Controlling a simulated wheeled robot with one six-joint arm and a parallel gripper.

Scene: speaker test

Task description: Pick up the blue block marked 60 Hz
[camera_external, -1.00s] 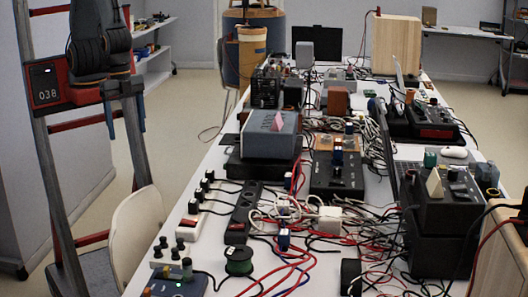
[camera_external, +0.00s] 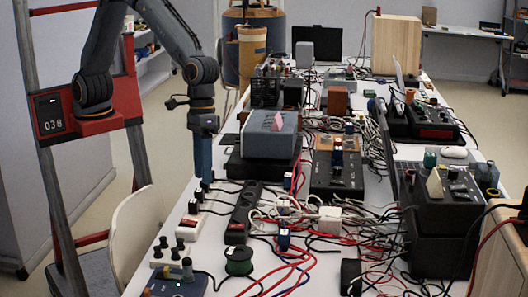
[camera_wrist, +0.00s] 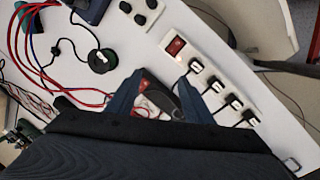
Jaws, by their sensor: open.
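My gripper (camera_external: 206,182) points down over the left part of the table, near the white power strip and left of these blocks. In the wrist view my gripper (camera_wrist: 160,80) has its two blue fingers apart, with nothing held between them. No blue block is clearly visible there.
A white power strip (camera_external: 184,227) with black plugs and a black power strip (camera_external: 243,212) lie close by. A green spool (camera_external: 239,260) is in front. The grey box (camera_external: 270,141) stands right of my arm. Red and blue cables cover the table's middle.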

